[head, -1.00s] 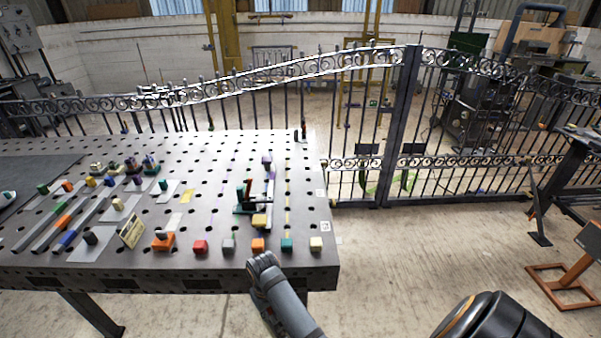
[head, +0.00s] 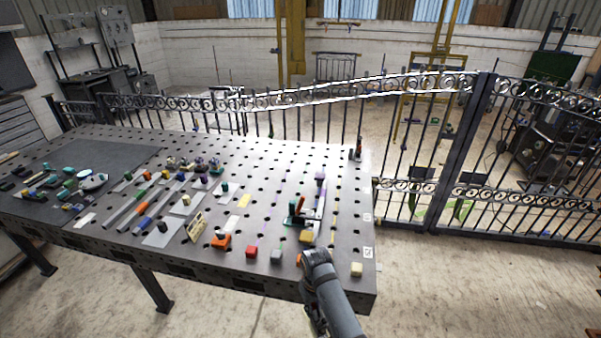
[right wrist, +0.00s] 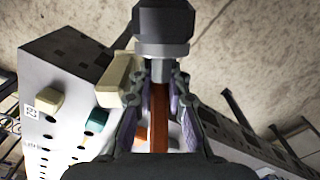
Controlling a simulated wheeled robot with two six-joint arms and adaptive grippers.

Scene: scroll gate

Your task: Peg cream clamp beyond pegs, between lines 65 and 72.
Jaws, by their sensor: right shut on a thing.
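In the right wrist view my right gripper (right wrist: 160,85) is shut on the clamp. The clamp shows a brown-red bar between the fingers, a dark round end (right wrist: 163,28) and a cream block (right wrist: 120,78) on its left. In the head view my right arm reaches over the table's front edge; its fingers and the clamp are not clear there. A dark green and black clamp (head: 298,212) with a reddish upright stands on the perforated table (head: 250,185). A purple line (head: 321,196) and a yellow line (head: 333,222) run nearby. Line numbers are not readable. My left gripper is out of view.
Coloured blocks line the front edge, among them red (head: 251,252), grey (head: 276,256) and cream (head: 357,269). A yellow block (head: 306,237) and a purple block (head: 320,177) stand further in. Another upright clamp (head: 356,151) is at the far right corner. A metal gate (head: 460,160) stands behind.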

